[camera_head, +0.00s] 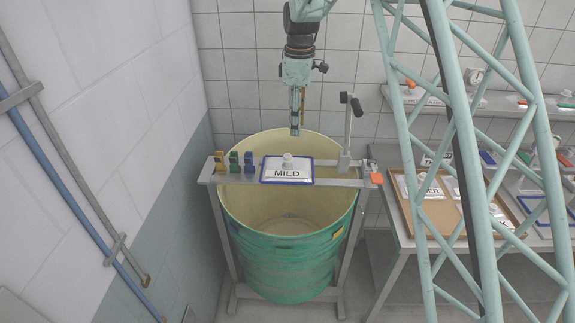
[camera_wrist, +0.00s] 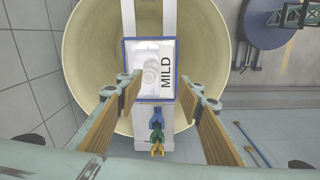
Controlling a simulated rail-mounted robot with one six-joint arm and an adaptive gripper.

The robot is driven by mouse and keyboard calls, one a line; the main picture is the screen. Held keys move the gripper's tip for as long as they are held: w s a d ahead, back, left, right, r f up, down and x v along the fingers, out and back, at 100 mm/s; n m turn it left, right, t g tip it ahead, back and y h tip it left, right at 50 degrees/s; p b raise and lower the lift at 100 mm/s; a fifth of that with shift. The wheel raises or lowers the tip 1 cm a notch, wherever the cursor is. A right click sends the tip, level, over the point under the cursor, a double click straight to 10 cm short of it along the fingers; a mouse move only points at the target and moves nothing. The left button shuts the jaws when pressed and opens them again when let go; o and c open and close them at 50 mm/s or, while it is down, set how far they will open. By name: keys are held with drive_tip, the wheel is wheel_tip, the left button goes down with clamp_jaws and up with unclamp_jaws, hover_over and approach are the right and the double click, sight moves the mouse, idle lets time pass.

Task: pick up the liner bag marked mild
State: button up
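The liner bag marked MILD (camera_head: 287,174) is a white flat pack with a blue border and a pale round fitment on top. It lies on the grey crossbar over the open drum. In the wrist view the MILD bag (camera_wrist: 150,75) lies ahead of and between the finger pads. My gripper (camera_head: 297,130) points down above and slightly behind the bag in the head view. In the wrist view my gripper (camera_wrist: 160,112) has its two wood-coloured pads wide apart, with nothing held between them. The fingers look apart from the bag.
The green drum (camera_head: 290,262) stands open under the crossbar (camera_head: 335,182). Yellow, green and blue clips (camera_head: 234,162) sit on the bar left of the bag. An upright lever (camera_head: 348,130) stands at right. A bench with a brown tray (camera_head: 437,215) of other bags is farther right.

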drive_tip(key=n+p, duration=0.2)
hover_over(287, 155)
drive_tip(key=f, duration=0.5)
drive_tip(key=shift+s, duration=0.2)
drive_tip(key=shift+f+p, duration=0.4)
drive_tip(key=shift+f, duration=3.85)
drive_tip(key=shift+f, duration=0.15)
drive_tip(key=shift+d+f+p, duration=0.1)
drive_tip(key=shift+f+p, duration=0.45)
drive_tip(key=shift+f, duration=1.9)
drive_tip(key=c, duration=1)
